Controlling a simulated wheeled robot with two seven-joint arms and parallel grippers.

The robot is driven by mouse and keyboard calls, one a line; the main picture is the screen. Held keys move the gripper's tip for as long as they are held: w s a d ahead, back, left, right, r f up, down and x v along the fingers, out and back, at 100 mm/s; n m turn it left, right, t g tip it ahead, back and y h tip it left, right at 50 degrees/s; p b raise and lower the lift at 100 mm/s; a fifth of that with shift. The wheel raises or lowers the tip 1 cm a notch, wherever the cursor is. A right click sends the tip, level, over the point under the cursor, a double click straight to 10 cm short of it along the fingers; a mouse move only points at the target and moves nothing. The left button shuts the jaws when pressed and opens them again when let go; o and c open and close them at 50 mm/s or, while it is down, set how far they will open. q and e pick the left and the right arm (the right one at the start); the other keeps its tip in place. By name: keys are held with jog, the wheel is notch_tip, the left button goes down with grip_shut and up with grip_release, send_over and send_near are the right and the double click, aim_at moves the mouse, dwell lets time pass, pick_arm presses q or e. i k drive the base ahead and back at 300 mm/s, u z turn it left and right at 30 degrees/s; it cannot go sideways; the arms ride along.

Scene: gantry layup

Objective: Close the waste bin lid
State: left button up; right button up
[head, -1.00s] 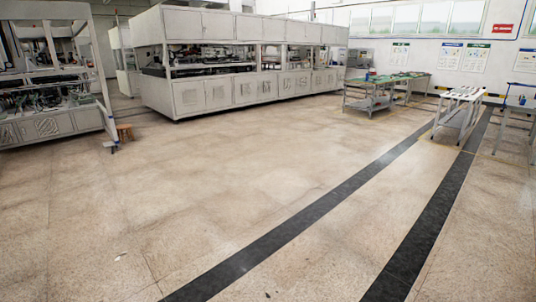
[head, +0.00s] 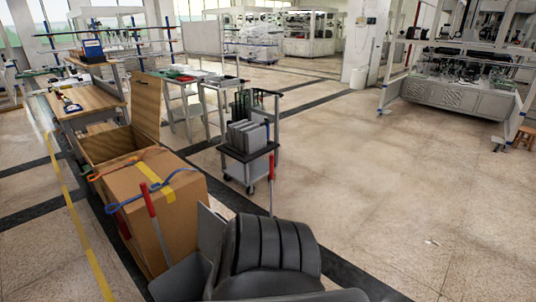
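I see no waste bin that I can name with certainty. A wooden box (head: 108,147) stands at the left with its wooden lid (head: 146,103) raised upright at its right side. A dark grey ridged object (head: 270,250) fills the bottom middle, close to me; it looks like a chair, but I cannot tell for sure. Neither of my grippers shows in the head view.
A cardboard box (head: 165,205) with yellow tape stands before the wooden box. Red-handled tools (head: 151,205) lean near it. A grey cart (head: 247,160) stands beyond. A wooden workbench (head: 85,100) is at the left. The floor (head: 370,190) at the right is open.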

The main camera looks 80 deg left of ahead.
aim_at(210, 223)
jog(key=u, duration=1.8)
jog(key=i, duration=2.7)
jog(key=u, duration=3.6)
